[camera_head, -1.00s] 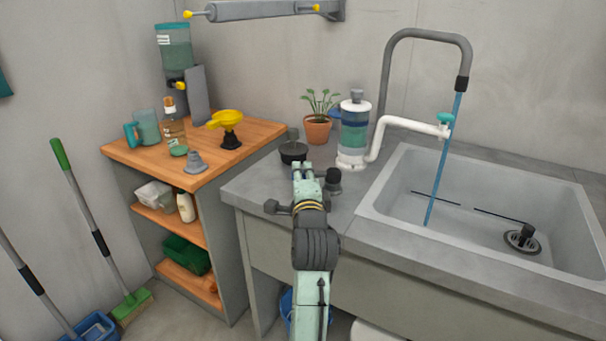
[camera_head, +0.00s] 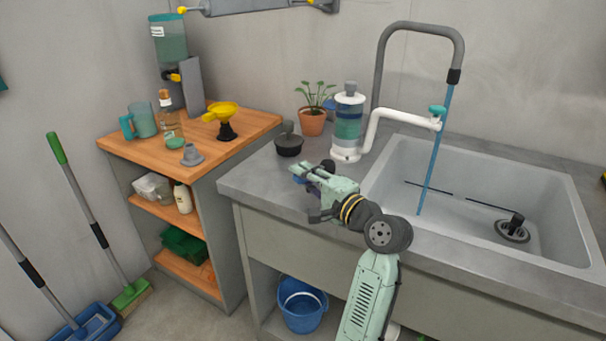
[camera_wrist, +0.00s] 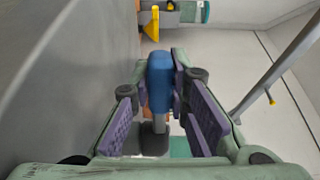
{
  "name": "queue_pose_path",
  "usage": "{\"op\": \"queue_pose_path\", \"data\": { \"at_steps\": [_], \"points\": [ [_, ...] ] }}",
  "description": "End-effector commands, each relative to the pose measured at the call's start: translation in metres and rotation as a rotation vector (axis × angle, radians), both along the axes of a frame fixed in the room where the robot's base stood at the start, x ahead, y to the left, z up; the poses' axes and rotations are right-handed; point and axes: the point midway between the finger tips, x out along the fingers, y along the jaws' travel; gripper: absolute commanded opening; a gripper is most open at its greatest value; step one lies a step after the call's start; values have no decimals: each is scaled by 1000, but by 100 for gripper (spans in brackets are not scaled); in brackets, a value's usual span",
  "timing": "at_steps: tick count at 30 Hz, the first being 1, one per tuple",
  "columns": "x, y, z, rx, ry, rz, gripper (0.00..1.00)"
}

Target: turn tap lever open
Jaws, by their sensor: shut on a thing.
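My gripper (camera_head: 296,173) is low over the counter's left end, pointing left in the head view. In the wrist view its purple-padded fingers (camera_wrist: 160,112) are closed around a blue rounded object (camera_wrist: 160,78) with a grey stem below it. Only a small blue patch of this object shows in the head view. A teal lever (camera_head: 437,111) sits on the end of the white spout (camera_head: 395,117) above the sink, well away from my gripper. A yellow tap (camera_head: 173,77) is on the teal dispenser (camera_head: 170,40). Which of these the task calls the tap lever is unclear.
The sink (camera_head: 470,165) is at right, with a thin blue line from the grey gooseneck into it. A filter canister (camera_head: 347,130), a potted plant (camera_head: 312,122) and a dark pot (camera_head: 288,146) stand behind my gripper. A wooden shelf (camera_head: 185,160) is at left.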

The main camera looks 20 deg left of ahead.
Motion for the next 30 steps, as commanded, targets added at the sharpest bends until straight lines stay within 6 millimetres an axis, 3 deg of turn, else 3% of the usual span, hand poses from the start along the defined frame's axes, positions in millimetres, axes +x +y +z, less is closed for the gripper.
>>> {"op": "queue_pose_path", "data": {
  "at_steps": [11,12,21,30],
  "points": [
    [0,0,0,0,0,5,0],
    [0,0,0,0,0,5,16],
    [0,0,0,1,1,5,36],
    [0,-1,0,1,1,4,37]
  ]
}}
